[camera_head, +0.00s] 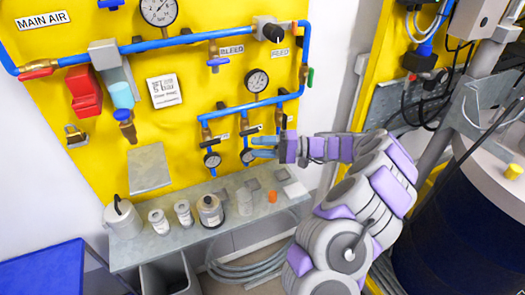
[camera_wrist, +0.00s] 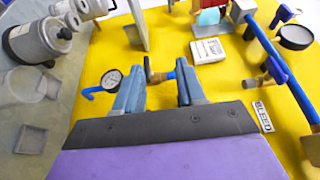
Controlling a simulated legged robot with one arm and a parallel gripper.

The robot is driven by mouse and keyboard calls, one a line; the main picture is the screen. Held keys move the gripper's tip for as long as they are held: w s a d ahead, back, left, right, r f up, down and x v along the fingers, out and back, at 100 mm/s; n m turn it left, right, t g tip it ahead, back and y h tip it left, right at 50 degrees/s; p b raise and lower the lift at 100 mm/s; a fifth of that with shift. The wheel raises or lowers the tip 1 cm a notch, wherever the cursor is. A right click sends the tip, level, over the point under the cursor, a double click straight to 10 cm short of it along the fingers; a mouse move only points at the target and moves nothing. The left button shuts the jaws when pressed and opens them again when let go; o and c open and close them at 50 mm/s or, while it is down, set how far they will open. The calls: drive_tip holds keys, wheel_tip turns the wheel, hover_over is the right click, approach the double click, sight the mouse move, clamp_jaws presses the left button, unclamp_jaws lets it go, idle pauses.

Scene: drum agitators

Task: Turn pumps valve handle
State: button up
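Two small valves with dark handles sit low on the yellow panel in the head view, one on the left (camera_head: 220,134) and one on the right (camera_head: 250,130), each above a small gauge. My gripper (camera_head: 256,147) reaches in from the right, beside the right valve and its gauge. In the wrist view my gripper (camera_wrist: 159,76) has its two blue-grey fingers apart. A brass valve with a dark handle (camera_wrist: 148,69) shows in the gap between them, nearer the left finger. I cannot tell whether a finger touches it. Part of the valve is hidden behind the fingers.
Blue pipes (camera_head: 160,42) run across the panel (camera_head: 120,165). A small gauge (camera_wrist: 111,79) is close to the left finger. Cans (camera_head: 210,210) stand on a grey shelf (camera_head: 180,238) below. A dark drum (camera_head: 450,235) stands at the right.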

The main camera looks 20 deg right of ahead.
drive_tip(key=shift+s+a+r, duration=0.1)
drive_tip(key=shift+s+a, duration=0.15)
drive_tip(key=shift+s, duration=0.35)
drive_tip(key=shift+s+a+r, duration=0.1)
drive_tip(key=shift+s+a, duration=0.1)
drive_tip(key=shift+s, duration=0.35)
drive_tip(key=shift+d+f, duration=0.1)
drive_tip(key=s+a+r+n+g+h, duration=0.1)
drive_tip(key=s+a+r+n+g, duration=0.15)
drive_tip(key=a, duration=0.45)
drive_tip(key=s+a+r+n+g, duration=0.1)
drive_tip(key=s+a+r+g, duration=0.25)
drive_tip(key=a, duration=0.25)
drive_tip(key=s+a+n+g+h, duration=0.2)
drive_tip(key=s+a+g+h, duration=0.25)
drive_tip(key=s+a, duration=0.5)
drive_tip(key=s+d+f+h, duration=0.2)
drive_tip(key=s+d+h, duration=0.1)
drive_tip(key=s, duration=0.4)
drive_tip(key=s+d+f+t+h, duration=0.1)
drive_tip(key=s+d+f+h, duration=0.1)
drive_tip(key=s+d+h, duration=0.2)
drive_tip(key=s+d+f+t+h, duration=0.1)
drive_tip(key=s+d+f+h, duration=0.1)
drive_tip(key=s, duration=0.8)
drive_tip(key=shift+s+d+m+h, duration=0.2)
drive_tip(key=shift+d+m+h, duration=0.25)
drive_tip(key=shift+d+h, duration=0.55)
